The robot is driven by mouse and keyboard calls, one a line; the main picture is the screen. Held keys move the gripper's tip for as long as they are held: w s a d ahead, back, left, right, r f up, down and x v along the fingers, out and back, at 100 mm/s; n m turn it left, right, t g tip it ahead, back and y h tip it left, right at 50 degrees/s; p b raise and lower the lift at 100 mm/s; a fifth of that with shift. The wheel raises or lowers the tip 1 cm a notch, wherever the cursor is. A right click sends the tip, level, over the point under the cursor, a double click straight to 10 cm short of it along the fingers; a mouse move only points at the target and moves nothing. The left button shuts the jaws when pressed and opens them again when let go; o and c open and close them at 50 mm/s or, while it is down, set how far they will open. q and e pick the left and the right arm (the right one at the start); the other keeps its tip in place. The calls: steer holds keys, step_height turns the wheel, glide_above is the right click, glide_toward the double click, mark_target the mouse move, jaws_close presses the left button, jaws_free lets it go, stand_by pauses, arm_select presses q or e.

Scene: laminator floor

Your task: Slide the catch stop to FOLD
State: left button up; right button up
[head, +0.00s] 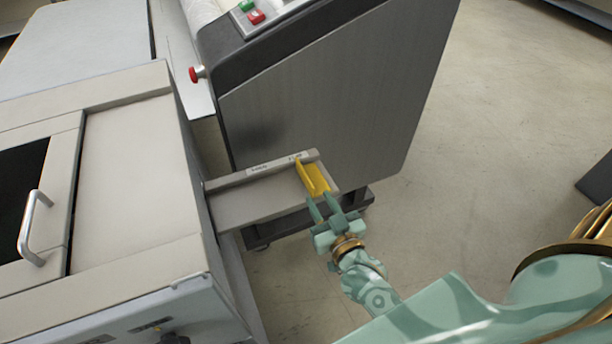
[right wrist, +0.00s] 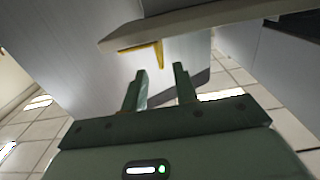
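The catch stop (head: 313,177) is a yellow angled piece with an upright fin. It sits near the right, outer end of a grey shelf (head: 255,203) that juts out from the machine. A label strip with small text (head: 275,163), too small to read surely, runs along the shelf's back rail. My right gripper (head: 322,208) is open and empty, just in front of the stop. In the right wrist view the two fingers (right wrist: 160,76) stand apart, below the shelf's edge (right wrist: 190,25), with a yellow part of the stop (right wrist: 160,50) beyond them. My left gripper is not in view.
A grey machine with a door handle (head: 32,228) stands at the left. The floor (head: 500,130) at the right is mostly clear.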

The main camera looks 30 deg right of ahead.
mark_target(306, 175)
steer(key=w, duration=0.8)
steer(key=shift+w+d+b, duration=0.25)
steer(key=shift+w+b, duration=0.1)
steer(key=shift+b, duration=0.05)
jaws_close()
